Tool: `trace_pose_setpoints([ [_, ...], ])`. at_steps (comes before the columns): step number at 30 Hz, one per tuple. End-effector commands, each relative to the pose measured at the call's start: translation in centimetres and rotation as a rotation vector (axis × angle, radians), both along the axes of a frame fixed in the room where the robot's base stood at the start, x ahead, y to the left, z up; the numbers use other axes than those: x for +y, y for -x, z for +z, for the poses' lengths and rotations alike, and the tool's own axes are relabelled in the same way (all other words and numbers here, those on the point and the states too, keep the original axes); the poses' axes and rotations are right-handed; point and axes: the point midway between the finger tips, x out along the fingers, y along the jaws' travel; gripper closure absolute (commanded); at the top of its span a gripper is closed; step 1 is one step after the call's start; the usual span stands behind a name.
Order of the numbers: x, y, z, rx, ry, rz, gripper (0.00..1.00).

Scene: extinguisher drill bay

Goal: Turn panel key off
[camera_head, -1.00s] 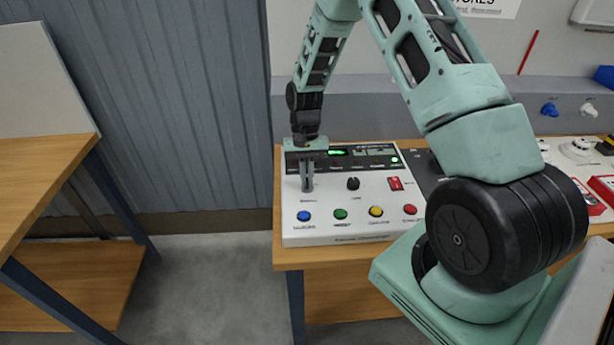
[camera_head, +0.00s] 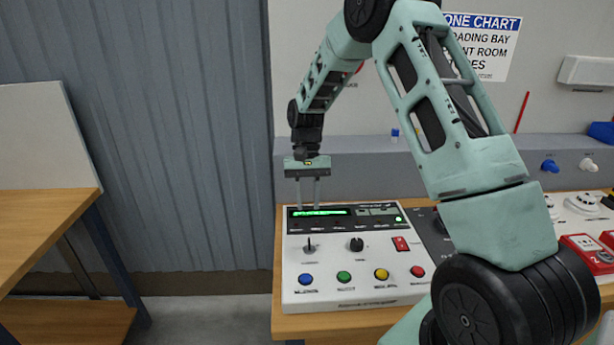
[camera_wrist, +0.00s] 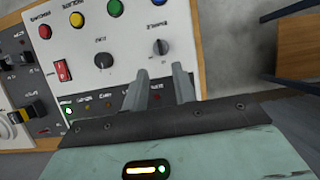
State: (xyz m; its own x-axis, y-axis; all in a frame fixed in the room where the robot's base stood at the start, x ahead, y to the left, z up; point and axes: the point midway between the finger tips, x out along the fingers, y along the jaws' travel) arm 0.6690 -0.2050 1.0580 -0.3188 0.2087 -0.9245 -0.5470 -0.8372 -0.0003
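The white control panel (camera_head: 376,292) stands on the wooden bench. Its key switch (camera_head: 309,246) is at the panel's left, a round grey base with a dark, narrow key that looks about upright in the head view. The key switch also shows in the wrist view (camera_wrist: 160,46), just beyond my fingertips. My gripper (camera_head: 309,206) is above the panel's display end, pointing down. Its two fingers are parallel with a clear gap, empty and apart from the key. In the wrist view the gripper (camera_wrist: 160,74) also shows the gap. Nothing hides the key now.
Right of the key are a black knob (camera_head: 356,244) and a red rocker switch (camera_head: 401,243). Blue, green, yellow and red buttons line the front. A lit green display (camera_head: 320,212) is behind. Another wooden table (camera_head: 45,222) stands left, with floor between.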

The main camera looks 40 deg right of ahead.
Motion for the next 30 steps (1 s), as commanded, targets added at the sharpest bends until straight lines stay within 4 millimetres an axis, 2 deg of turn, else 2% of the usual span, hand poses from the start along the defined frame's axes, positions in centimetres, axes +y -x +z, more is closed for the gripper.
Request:
trace_pose_setpoints([
  [6, -1.0, -1.6, 4.1, -0.004, 0.001, -0.001, 0.73],
  [12, -1.4, -2.3, 6.4, -0.002, 0.0, 0.0, 0.73],
  [17, -1.6, -2.4, 6.9, -0.001, 0.001, 0.0, 0.73],
  [30, -1.6, -2.4, 6.9, 0.0, 0.0, 0.0, 0.73],
])
